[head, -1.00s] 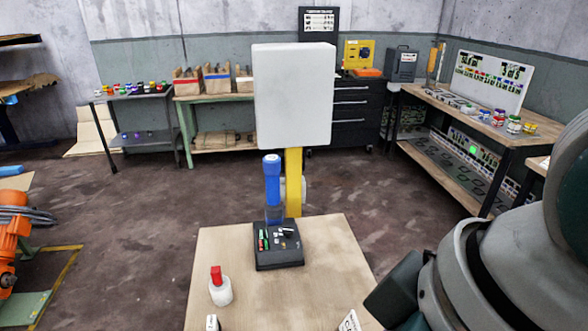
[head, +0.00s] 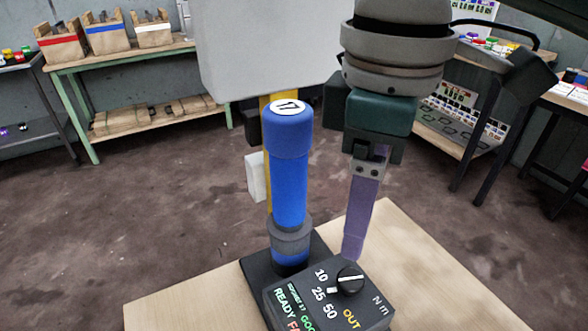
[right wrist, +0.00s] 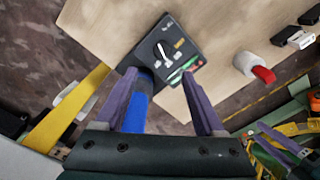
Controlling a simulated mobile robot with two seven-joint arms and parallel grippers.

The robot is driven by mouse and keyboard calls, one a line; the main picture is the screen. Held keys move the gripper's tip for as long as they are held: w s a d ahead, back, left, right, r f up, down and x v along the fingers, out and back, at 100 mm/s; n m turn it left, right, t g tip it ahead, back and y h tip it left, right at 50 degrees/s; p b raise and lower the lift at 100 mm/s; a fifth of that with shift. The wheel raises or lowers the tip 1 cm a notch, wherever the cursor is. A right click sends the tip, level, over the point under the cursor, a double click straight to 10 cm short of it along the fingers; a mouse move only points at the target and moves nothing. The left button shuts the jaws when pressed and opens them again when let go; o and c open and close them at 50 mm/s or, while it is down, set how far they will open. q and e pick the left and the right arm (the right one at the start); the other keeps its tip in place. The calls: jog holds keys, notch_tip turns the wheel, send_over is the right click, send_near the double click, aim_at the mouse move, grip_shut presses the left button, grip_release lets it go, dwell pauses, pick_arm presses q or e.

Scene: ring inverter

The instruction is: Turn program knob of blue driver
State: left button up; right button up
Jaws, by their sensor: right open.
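The blue driver (head: 288,185) stands upright in a black base, with a "17" label on its top. The base's front panel has a round black program knob (head: 350,279) beside the numbers 10, 25 and 50. The knob's white mark faces left towards the numbers; I cannot tell which one exactly. My right gripper (head: 353,252) points down just behind the knob. In the right wrist view its purple fingers (right wrist: 160,74) are open, and the knob (right wrist: 162,52) shows beyond the tips, untouched. Purple parts at that view's lower right look like my left gripper (right wrist: 281,138).
The base stands on a light wooden table (head: 430,265) with bare wood around it. A grey-white panel (head: 262,45) on a yellow post rises behind the driver. A white pot with a red top (right wrist: 250,65) stands on the table near the base.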

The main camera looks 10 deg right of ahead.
aim_at(351, 278)
jog(key=f, duration=0.3)
jog(key=f+b, duration=0.1)
jog(key=f, duration=0.4)
jog(key=shift+s+d+f, duration=0.2)
jog(key=shift+s+f, duration=0.1)
jog(key=shift+s, duration=0.05)
jog(key=shift+f, duration=0.6)
pick_arm(q)
jog(key=shift+s+d+f, duration=0.15)
jog(key=shift+s+f, duration=0.05)
jog(key=shift+f, duration=0.25)
jog(key=shift+s+d+f, duration=0.1)
jog(key=shift+s+f, duration=0.1)
jog(key=shift+f, duration=0.25)
pick_arm(e)
jog(key=shift+w, duration=0.1)
pick_arm(q)
jog(key=shift+a, duration=0.15)
pick_arm(e)
grip_shut()
